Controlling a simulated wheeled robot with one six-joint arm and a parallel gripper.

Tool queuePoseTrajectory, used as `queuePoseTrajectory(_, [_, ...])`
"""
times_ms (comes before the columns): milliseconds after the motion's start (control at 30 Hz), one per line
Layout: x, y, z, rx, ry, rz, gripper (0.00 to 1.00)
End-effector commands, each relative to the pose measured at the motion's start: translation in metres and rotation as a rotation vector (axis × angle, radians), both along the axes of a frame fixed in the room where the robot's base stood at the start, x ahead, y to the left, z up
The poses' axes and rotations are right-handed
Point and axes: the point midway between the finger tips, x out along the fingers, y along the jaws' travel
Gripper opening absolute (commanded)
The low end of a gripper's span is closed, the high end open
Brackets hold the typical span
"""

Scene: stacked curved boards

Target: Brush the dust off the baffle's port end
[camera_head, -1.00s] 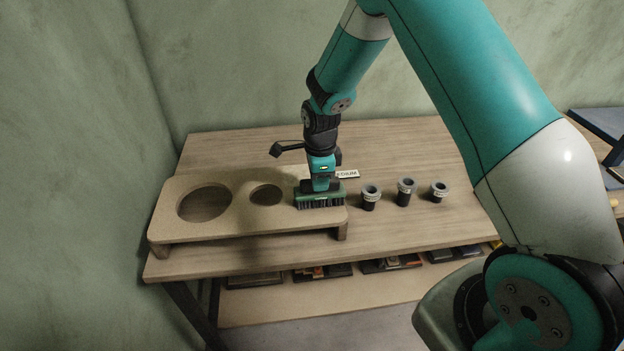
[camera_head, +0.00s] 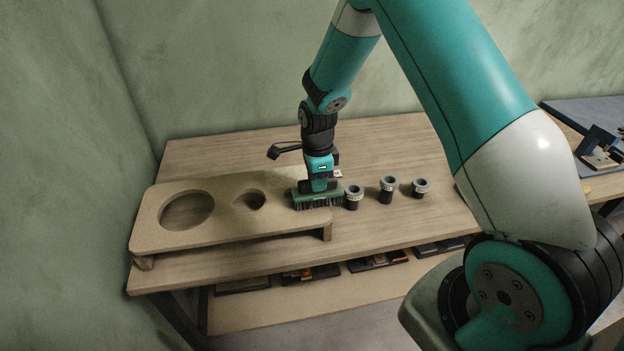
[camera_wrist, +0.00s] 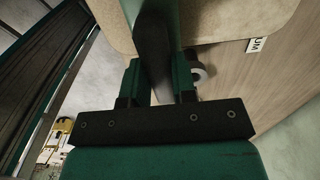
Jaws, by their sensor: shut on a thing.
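The baffle is a tan board (camera_head: 225,232) on short feet, on the wooden table. It has a large round hole on the left and a smaller one towards the right. Dark smudging surrounds the smaller hole; I cannot tell dust from shadow. In the wrist view, a dark handle (camera_wrist: 153,45) sits between my gripper's fingers (camera_wrist: 160,85).
Three small grey-rimmed port tubes (camera_head: 388,189) stand in a row right of the board; the nearest is close to the brush. A small white label (camera_wrist: 285,30) reads partly "UM". Trays lie on the lower shelf (camera_head: 320,308). A blue surface (camera_head: 590,125) is at far right.

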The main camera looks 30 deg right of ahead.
Motion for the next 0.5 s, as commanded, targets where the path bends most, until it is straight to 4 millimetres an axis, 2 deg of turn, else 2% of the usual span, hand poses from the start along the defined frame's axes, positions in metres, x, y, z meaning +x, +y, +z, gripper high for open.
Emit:
queuePoseTrajectory(233, [0.002,-0.001,-0.001,-0.002,0.002,-0.001,0.01])
queuePoseTrajectory(500, [0.022,-0.006,0.001,0.0,-0.001,-0.001,0.01])
